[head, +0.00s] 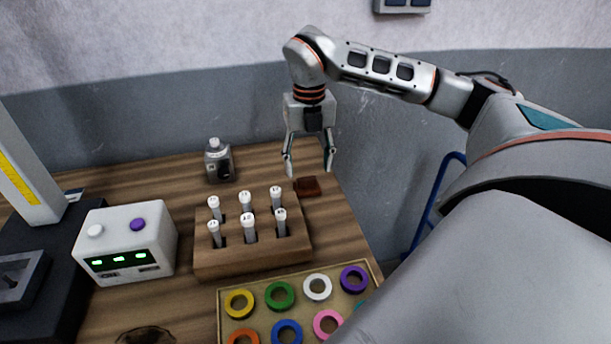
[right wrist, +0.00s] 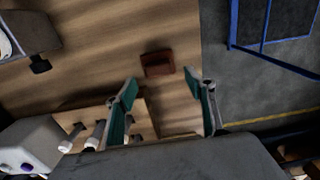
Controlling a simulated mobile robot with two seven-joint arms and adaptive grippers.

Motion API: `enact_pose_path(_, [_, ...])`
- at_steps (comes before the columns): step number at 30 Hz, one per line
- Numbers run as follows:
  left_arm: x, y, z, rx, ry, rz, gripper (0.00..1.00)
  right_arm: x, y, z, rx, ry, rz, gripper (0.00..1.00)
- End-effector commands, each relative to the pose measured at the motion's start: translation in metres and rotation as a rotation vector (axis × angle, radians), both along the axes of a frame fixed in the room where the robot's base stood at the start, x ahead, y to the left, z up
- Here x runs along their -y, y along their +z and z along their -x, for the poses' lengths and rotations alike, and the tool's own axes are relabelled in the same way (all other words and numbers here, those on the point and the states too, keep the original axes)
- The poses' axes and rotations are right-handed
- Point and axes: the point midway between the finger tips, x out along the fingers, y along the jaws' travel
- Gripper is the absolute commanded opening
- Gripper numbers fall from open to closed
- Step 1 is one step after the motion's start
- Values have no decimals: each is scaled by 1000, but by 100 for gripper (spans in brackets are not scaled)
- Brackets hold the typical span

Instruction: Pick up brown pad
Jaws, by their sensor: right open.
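The brown pad (head: 307,187) is a small reddish-brown block lying on the wooden table near its right edge, just behind the rack. It also shows in the right wrist view (right wrist: 158,64), flat on the wood and beyond the fingertips. My right gripper (head: 309,170) points down above the pad, with its two fingers apart and nothing between them. In the right wrist view its teal-lined fingers (right wrist: 166,85) stand apart with the pad seen between and past them, not touching it. My left gripper does not show in the head view.
A wooden rack (head: 250,262) with several white-capped tubes stands just in front of the pad. A grey bottle (head: 218,160) stands to the left at the back. A tray (head: 228,303) of coloured rings, a white device (head: 127,243) and a blue frame (head: 434,205) are around.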

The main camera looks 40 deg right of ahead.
Motion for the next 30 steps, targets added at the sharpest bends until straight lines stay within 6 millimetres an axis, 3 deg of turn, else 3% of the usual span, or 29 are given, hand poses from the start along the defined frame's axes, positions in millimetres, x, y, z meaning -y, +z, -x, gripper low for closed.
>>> enact_pose_path(9, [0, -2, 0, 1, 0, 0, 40, 0, -42, -3, -4, -1, -1, 54])
enact_pose_path(18, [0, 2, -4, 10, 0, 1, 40, 0, -46, -3, -1, -1, -2, 54])
enact_pose_path(23, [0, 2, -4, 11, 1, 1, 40, 0, -46, -3, -2, -1, -1, 13])
enact_pose_path(30, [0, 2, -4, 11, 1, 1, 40, 0, -45, -3, -2, -1, -1, 12])
